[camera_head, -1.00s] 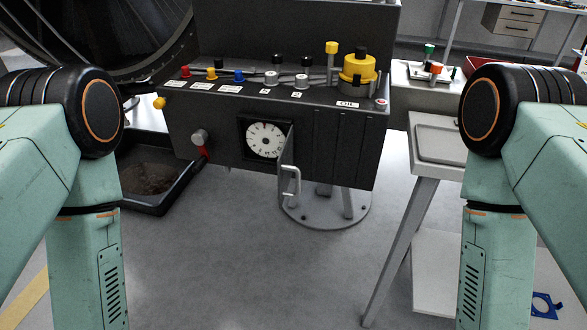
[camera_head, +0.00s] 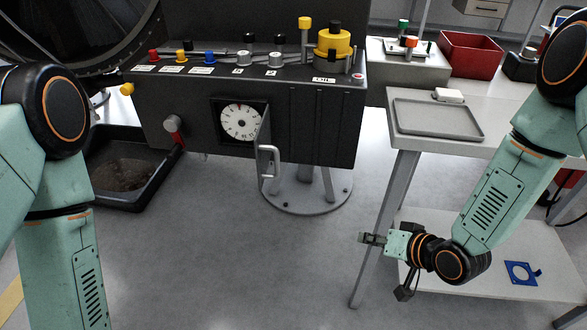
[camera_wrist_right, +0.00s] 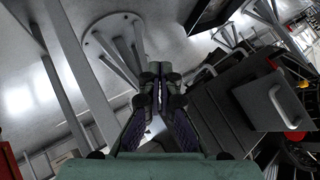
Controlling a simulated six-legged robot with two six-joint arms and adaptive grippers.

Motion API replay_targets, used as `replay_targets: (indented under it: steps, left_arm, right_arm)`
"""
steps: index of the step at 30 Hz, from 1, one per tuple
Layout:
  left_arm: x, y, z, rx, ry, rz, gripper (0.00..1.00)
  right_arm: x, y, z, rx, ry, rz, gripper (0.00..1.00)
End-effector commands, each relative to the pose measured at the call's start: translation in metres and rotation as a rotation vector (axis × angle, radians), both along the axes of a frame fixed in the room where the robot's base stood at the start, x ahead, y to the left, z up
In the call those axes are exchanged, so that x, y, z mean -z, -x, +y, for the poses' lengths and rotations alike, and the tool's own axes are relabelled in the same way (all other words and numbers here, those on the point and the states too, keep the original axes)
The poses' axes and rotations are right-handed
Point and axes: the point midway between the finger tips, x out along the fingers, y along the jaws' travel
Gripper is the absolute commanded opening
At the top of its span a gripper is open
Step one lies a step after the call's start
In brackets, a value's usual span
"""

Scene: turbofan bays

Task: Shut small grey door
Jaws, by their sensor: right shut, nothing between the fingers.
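The small grey door (camera_head: 264,132) stands open on the front of the dark console, seen nearly edge-on. It is hinged at the right side of a recess with a white dial (camera_head: 240,122). Its pale bar handle (camera_head: 269,161) sticks out to the right. In the right wrist view the door (camera_wrist_right: 255,105) shows at the right as a grey panel with its handle. My right gripper (camera_head: 364,238) is shut and empty, below and right of the door, apart from it. It also shows in the right wrist view (camera_wrist_right: 159,72).
The dark console (camera_head: 330,125) carries coloured knobs and levers on top. A white table (camera_head: 445,150) with a grey tray (camera_head: 437,122) stands at the right, its leg near my right gripper. A black bin (camera_head: 130,185) is on the floor at left. The floor in front is clear.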

Motion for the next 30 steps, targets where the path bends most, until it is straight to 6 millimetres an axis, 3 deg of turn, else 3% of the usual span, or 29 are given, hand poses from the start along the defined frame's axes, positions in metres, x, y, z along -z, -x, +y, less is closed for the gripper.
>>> replay_targets:
  steps: [1,3,6,9,13,20,26,30]
  left_arm:
    - [0.003,0.000,0.000,0.000,0.000,0.000,0.00]
    - [0.005,0.000,0.000,0.000,0.000,0.000,0.00]
    - [0.007,0.000,0.000,0.000,0.000,0.000,0.00]
    - [0.009,0.000,0.000,0.000,0.000,0.000,0.00]
    - [0.008,0.000,0.000,0.000,0.000,0.000,0.00]
    - [0.008,0.000,0.000,0.000,0.000,0.000,0.00]
    - [0.009,0.000,0.000,0.000,0.000,0.000,0.00]
    - [0.014,0.000,0.000,0.000,0.000,0.000,0.00]
  right_arm:
    - [-0.014,-0.021,-0.001,0.003,-0.072,-0.063,0.00]
    - [-0.037,-0.044,0.001,-0.010,-0.185,-0.133,0.00]
    - [-0.069,-0.064,0.003,-0.051,-0.355,-0.195,0.00]
    - [-0.099,-0.071,0.007,-0.121,-0.527,-0.207,0.00]
    - [-0.126,-0.063,0.015,-0.228,-0.730,-0.125,0.00]
    - [-0.146,-0.037,0.030,-0.306,-0.960,0.110,0.00]
    - [-0.147,-0.038,0.034,-0.275,-1.015,0.177,0.00]
    - [-0.146,-0.043,0.048,-0.276,-1.014,0.179,0.00]
